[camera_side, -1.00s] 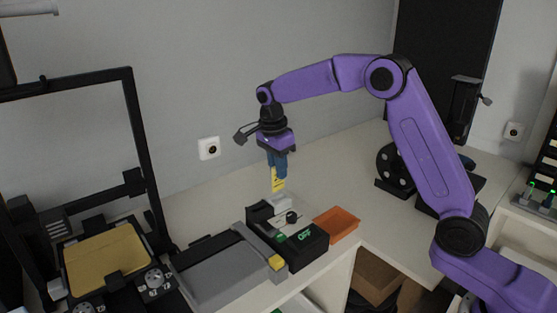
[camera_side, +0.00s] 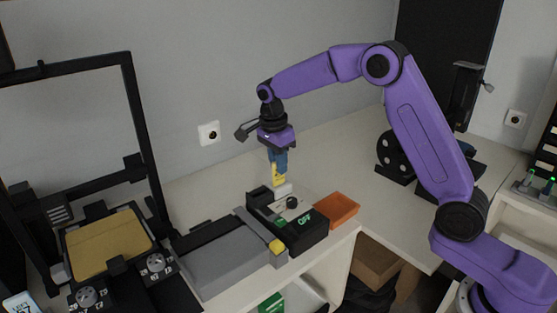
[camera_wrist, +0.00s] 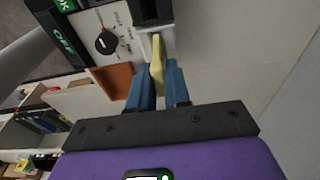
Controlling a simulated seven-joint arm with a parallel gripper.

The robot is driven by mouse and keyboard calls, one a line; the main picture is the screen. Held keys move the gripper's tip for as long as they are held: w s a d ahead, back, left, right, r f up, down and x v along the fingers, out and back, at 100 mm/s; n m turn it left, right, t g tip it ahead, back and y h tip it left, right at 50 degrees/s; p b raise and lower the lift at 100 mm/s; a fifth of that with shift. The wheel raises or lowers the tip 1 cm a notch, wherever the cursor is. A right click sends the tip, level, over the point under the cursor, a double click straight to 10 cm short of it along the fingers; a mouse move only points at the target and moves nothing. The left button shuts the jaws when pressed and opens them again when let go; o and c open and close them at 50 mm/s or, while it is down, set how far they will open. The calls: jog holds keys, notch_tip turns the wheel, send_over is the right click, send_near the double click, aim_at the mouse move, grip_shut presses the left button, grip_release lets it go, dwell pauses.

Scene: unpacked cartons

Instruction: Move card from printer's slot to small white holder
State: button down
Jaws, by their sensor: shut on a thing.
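My gripper (camera_side: 279,168) has blue fingers and points down. It is shut on a yellow card (camera_side: 276,174), which hangs upright below the fingertips. The small white holder (camera_side: 284,190) is directly under the card, behind the black device. The card's lower end meets the holder's top in the side view; whether it is inside a slot I cannot tell. In the wrist view the card (camera_wrist: 157,58) stands between the two blue fingers. The black device (camera_side: 305,238), with a green OFF label and a dark knob, stands just in front of the holder; its slot is not clearly visible.
An orange tray (camera_side: 337,210) sits right of the black device, near the bench edge. A grey flat machine (camera_side: 215,265) lies to the left, beside a black-framed printer with a tan plate (camera_side: 105,243). The bench behind and right of the holder is clear.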

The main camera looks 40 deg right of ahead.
jog(key=shift+f, duration=1)
jog(key=c, duration=1)
grip_release()
notch_tip(320, 180, up, 17)
jog(key=a, duration=0.2)
jog(key=shift+r, duration=0.2)
